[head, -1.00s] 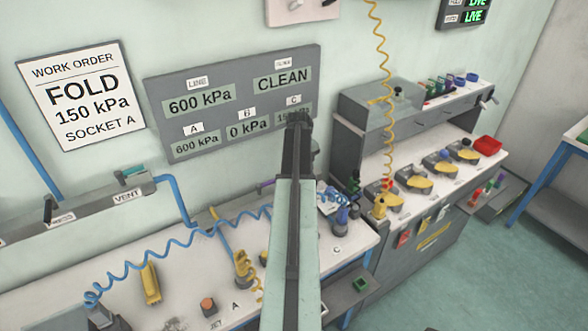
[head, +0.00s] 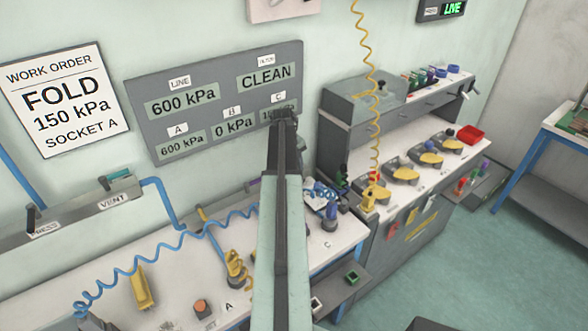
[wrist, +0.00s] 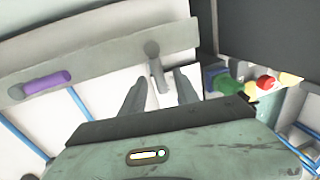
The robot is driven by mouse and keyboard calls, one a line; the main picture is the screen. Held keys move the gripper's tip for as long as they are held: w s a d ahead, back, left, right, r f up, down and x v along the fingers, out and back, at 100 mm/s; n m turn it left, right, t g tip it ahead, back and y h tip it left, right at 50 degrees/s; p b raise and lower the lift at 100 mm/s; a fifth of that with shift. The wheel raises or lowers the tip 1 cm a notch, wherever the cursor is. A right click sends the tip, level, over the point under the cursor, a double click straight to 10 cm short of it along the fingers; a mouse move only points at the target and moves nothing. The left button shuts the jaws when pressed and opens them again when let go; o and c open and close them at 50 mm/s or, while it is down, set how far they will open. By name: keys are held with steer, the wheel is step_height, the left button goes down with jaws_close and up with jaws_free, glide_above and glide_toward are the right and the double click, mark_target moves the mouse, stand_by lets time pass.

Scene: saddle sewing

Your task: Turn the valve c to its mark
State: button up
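My gripper (wrist: 160,90) is open in the wrist view, its two dark fingers apart with nothing held. A grey lever with a round hub (wrist: 152,50) sticks out from a pale grey rail (wrist: 105,62), and its free end lies between or just beyond the fingertips; I cannot tell if they touch. A purple handle (wrist: 47,83) is on the same rail to the left. No letter is readable there, so I cannot confirm which is valve c. In the head view my arm hides this area, and only a bit of purple handle (head: 253,184) shows.
The gauge panel (head: 205,125) reads A 600 kPa and B 0 kPa; the C reading is partly hidden by my arm. A work order sign (head: 62,98) says FOLD, 150 kPa, socket A. A blue coiled hose (head: 140,263) crosses the white bench (head: 180,282).

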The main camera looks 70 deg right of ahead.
step_height(320, 180, up, 8)
steer(key=a+p, duration=0.1)
steer(key=p, duration=0.6)
steer(key=shift+w+a+f+p, duration=0.15)
steer(key=shift+w+p, duration=0.15)
steer(key=shift+w, duration=0.1)
